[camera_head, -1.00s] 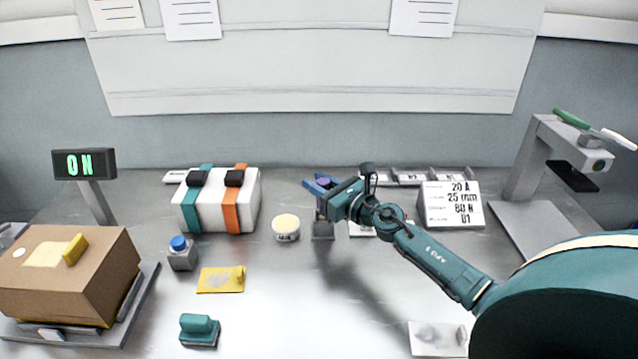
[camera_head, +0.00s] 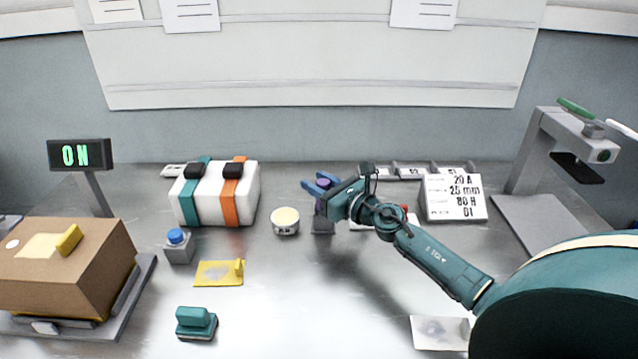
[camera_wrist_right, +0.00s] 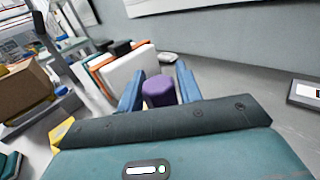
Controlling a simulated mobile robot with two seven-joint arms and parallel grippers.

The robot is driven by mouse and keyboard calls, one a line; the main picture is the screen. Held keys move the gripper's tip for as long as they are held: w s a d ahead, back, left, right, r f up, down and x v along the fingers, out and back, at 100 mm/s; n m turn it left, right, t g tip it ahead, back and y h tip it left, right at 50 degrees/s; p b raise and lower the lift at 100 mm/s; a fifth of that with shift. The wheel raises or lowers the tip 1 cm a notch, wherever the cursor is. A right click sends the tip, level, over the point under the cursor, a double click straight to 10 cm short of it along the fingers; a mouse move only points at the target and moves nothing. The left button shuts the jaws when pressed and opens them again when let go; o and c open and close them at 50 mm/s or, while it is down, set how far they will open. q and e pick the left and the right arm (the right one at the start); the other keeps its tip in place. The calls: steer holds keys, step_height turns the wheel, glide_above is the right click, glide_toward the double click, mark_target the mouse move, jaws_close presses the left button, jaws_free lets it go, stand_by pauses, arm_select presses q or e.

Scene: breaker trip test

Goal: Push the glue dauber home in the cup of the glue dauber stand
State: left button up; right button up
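The glue dauber shows as a purple knob (camera_wrist_right: 159,92) between the blue fingers in the right wrist view. It also shows as a small purple patch in the head view (camera_head: 323,183). My right gripper (camera_head: 321,186) reaches in from the right, with a finger on each side of the knob; the knob fills the gap, so it looks shut on it. The grey glue dauber stand (camera_head: 322,226) is directly below on the bench. The dauber's lower end and the cup are hidden, so its depth cannot be told. My left gripper is not in view.
A round cream-topped pot (camera_head: 285,221) stands just left of the stand. A white case with teal and orange straps (camera_head: 214,195) is farther left. A sign block (camera_head: 453,199) stands to the right. The bench in front of the stand is clear.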

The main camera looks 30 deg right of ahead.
steer(key=o, duration=0.3)
steer(key=shift+o, duration=0.2)
steer(key=shift+s+d, duration=0.15)
steer(key=shift+s, duration=0.3)
arm_select(q)
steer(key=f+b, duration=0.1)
steer(key=b, duration=0.1)
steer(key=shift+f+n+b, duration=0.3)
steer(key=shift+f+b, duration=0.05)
steer(key=shift+b, duration=0.05)
arm_select(e)
steer(key=v, duration=1.2)
steer(key=shift+s+r, duration=0.1)
steer(key=shift+r, duration=0.05)
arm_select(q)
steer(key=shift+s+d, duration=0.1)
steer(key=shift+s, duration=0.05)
